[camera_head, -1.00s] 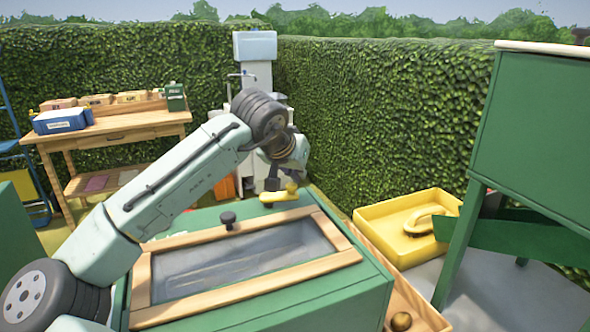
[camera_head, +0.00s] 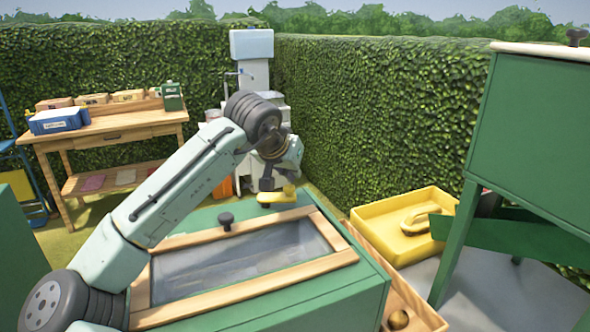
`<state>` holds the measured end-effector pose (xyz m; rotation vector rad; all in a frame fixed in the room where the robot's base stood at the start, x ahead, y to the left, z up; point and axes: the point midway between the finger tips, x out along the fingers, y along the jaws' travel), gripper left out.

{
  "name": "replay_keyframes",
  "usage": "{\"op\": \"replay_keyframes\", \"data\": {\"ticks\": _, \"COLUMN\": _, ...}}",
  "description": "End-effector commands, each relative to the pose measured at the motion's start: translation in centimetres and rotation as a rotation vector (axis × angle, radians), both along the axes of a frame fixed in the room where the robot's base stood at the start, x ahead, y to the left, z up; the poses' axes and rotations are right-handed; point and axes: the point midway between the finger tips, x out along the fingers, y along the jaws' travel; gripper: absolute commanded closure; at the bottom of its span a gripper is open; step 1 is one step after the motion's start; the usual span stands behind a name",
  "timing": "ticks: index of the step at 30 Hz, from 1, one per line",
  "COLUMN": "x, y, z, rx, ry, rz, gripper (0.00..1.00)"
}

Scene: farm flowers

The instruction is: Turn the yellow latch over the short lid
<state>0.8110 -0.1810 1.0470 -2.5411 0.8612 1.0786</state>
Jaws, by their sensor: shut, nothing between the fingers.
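The yellow latch (camera_head: 276,197) sits at the far edge of the green box, just beyond the wood-framed glass lid (camera_head: 303,276). Its rounded end points left, and its raised knob is at the right. The lid lies closed and flat on the box, with a black knob (camera_head: 226,219) on its far rail. The latch appears beside the lid's far edge rather than across it. My gripper (camera_head: 267,187) is shut and empty, pointing down right at the latch's left part. Contact between them cannot be made out.
A yellow tray (camera_head: 378,219) with a yellow handled item stands right of the box. A wooden ledge with a brown round knob (camera_head: 398,320) runs along the box's right side. A green cabinet (camera_head: 530,140) stands at right. A wooden workbench (camera_head: 110,130) is at back left.

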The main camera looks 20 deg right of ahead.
Motion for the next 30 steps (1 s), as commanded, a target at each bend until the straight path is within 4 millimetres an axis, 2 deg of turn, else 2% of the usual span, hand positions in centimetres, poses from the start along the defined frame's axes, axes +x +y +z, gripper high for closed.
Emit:
{"op": "replay_keyframes", "data": {"ticks": 9, "x": 0.1, "y": 0.0, "z": 0.0, "rx": 0.001, "ry": -0.001, "rz": 0.0, "gripper": 1.0}}
{"op": "replay_keyframes", "data": {"ticks": 13, "x": -0.4, "y": 0.4, "z": 0.7, "rx": -0.001, "ry": -0.001, "rz": 0.0, "gripper": 1.0}}
{"op": "replay_keyframes", "data": {"ticks": 24, "x": -4.5, "y": 3.5, "z": 6.0, "rx": -0.001, "ry": -0.002, "rz": -0.001, "gripper": 1.0}}
{"op": "replay_keyframes", "data": {"ticks": 30, "x": -6.1, "y": 4.7, "z": 8.1, "rx": 0.001, "ry": -0.002, "rz": 0.0, "gripper": 1.0}}
